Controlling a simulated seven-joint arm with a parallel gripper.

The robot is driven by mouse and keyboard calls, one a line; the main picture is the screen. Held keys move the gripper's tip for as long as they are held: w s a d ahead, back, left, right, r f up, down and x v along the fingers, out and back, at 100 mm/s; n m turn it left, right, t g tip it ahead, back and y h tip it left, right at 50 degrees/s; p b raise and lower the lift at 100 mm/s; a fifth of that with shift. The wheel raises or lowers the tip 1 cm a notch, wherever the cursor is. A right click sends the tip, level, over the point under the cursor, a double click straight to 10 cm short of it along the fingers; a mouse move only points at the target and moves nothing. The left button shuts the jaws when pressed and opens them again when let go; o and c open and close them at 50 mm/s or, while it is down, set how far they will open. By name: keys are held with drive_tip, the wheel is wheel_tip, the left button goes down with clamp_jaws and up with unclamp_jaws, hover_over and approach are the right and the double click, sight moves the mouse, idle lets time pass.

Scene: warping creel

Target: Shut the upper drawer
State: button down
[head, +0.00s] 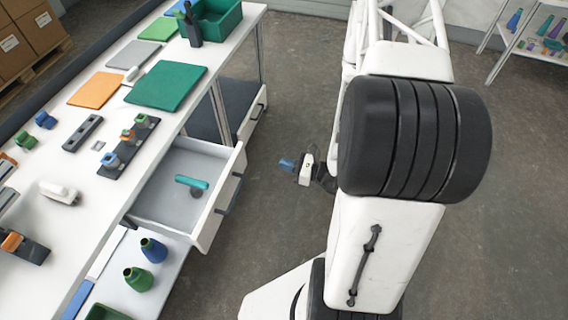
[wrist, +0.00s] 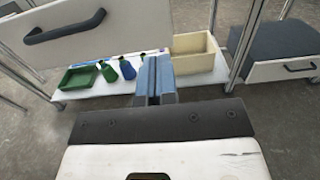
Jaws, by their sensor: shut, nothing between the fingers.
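The upper drawer (head: 214,211) stands pulled out from under the white worktop in the head view. Its dark handle (head: 229,194) is on its front, and a teal-handled tool (head: 192,183) lies inside. In the wrist view the drawer front (wrist: 122,40) fills the upper left, with the handle (wrist: 65,27) across it. My gripper (head: 287,164) is out over the floor, to the right of the drawer front and apart from it. Its blue fingers (wrist: 155,80) are shut and empty in the wrist view.
A lower shelf holds green and blue bottles (head: 138,279), a green tray (wrist: 78,79) and a cream bin (wrist: 194,52). Another drawer (wrist: 283,70) sits lower, to the right. The worktop (head: 78,200) carries fixtures and mats. Floor between drawer and gripper is clear.

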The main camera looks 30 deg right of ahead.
sight(244, 154)
drive_tip(key=shift+x, duration=6.45)
drive_tip(key=shift+a, duration=0.1)
drive_tip(key=x, duration=2.5)
drive_tip(key=v, duration=1.5)
